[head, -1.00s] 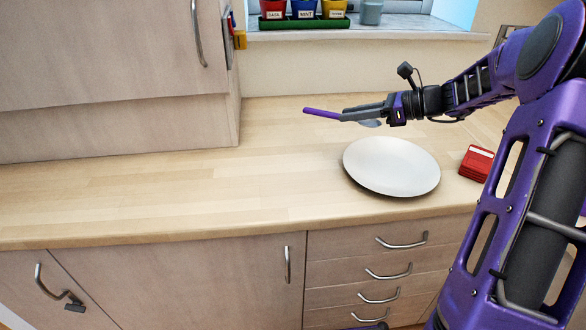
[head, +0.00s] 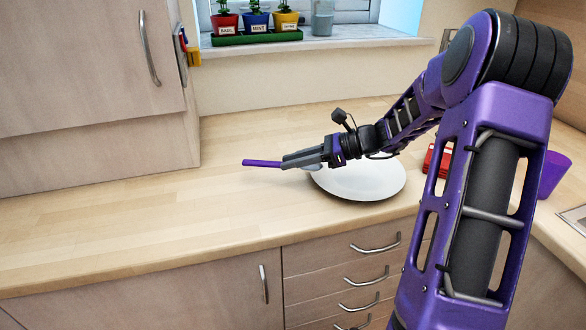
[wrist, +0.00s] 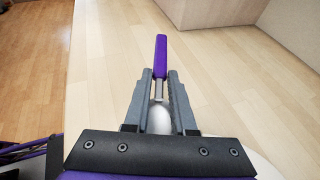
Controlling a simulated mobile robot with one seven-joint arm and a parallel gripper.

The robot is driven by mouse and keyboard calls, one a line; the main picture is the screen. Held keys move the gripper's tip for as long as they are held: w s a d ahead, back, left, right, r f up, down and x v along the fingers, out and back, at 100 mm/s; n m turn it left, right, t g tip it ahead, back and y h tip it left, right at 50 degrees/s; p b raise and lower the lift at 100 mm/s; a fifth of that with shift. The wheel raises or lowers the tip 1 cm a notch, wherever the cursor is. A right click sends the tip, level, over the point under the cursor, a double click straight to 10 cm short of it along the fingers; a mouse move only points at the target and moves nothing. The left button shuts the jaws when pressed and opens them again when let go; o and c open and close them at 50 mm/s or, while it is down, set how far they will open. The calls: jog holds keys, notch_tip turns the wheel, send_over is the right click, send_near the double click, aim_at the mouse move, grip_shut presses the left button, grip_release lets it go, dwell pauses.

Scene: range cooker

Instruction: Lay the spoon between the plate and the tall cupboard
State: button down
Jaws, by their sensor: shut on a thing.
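The spoon (head: 262,163) has a purple handle that sticks out past the fingertips. My gripper (head: 302,160) is shut on it and holds it over the worktop, at the left rim of the plate in the head view. In the wrist view the purple handle (wrist: 160,58) points away between the fingers of my gripper (wrist: 160,85), and the pale bowl of the spoon shows between them. The white plate (head: 365,183) lies on the worktop, partly hidden by my gripper. The tall cupboard (head: 90,70) stands at the left, with its base on the worktop.
The wooden worktop (head: 215,210) is bare between the plate and the cupboard. A red item (head: 436,160) and a purple cup (head: 553,174) are at the right. Potted herbs (head: 257,22) stand on the windowsill at the back. Drawers with handles are below.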

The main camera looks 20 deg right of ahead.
jog(key=shift+f, duration=0.85)
jog(key=shift+f, duration=0.6)
jog(key=c, duration=0.7)
grip_release()
jog(key=shift+c, duration=0.2)
jog(key=shift+r, duration=0.1)
jog(key=shift+r, duration=0.25)
jog(key=p+v, duration=0.1)
jog(key=v, duration=1.1)
jog(key=shift+s+r, duration=0.1)
jog(key=shift+r, duration=0.15)
